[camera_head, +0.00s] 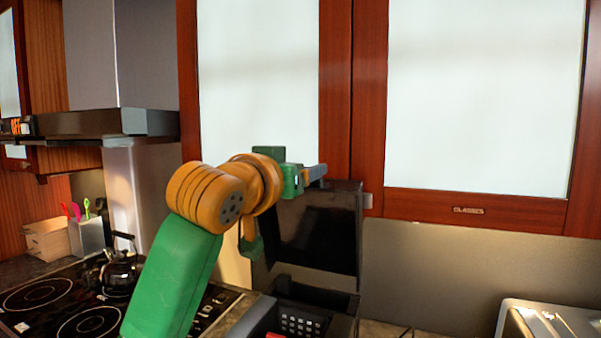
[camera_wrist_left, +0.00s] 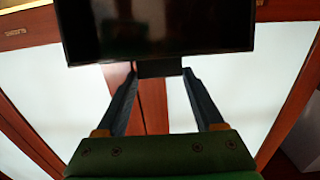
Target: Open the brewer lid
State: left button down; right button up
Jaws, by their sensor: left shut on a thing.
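The brewer (camera_head: 335,308) is a dark machine with a grey front and a keypad, low in the middle of the head view. Its black lid (camera_head: 322,235) stands raised, nearly upright, above the body. The lid (camera_wrist_left: 155,28) also fills the top of the left wrist view, with a small dark tab (camera_wrist_left: 159,68) at its edge. My left gripper (camera_head: 316,173) is at the lid's top edge. In the left wrist view its two fingers (camera_wrist_left: 159,76) are on either side of the tab, shut on the lid there. My right gripper is in neither view.
Wooden wall cabinets with pale panels (camera_head: 480,95) stand close behind the lid. A stove (camera_head: 80,305) with a black kettle (camera_head: 122,272) is at the left. A metal appliance (camera_head: 548,318) is at the lower right. The wall between it and the brewer is clear.

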pick_arm(q)
jog(key=shift+s+r, duration=0.1)
jog(key=shift+r, duration=0.15)
jog(key=shift+c, duration=1.1)
grip_release()
jog(key=shift+o, duration=1.1)
jog(key=shift+s+a+r, duration=0.1)
jog(key=shift+s, duration=0.15)
jog(key=b+v, duration=0.5)
jog(key=v, duration=0.3)
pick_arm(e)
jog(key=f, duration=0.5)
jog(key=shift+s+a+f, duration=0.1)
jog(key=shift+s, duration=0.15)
pick_arm(q)
jog(key=shift+w, duration=0.1)
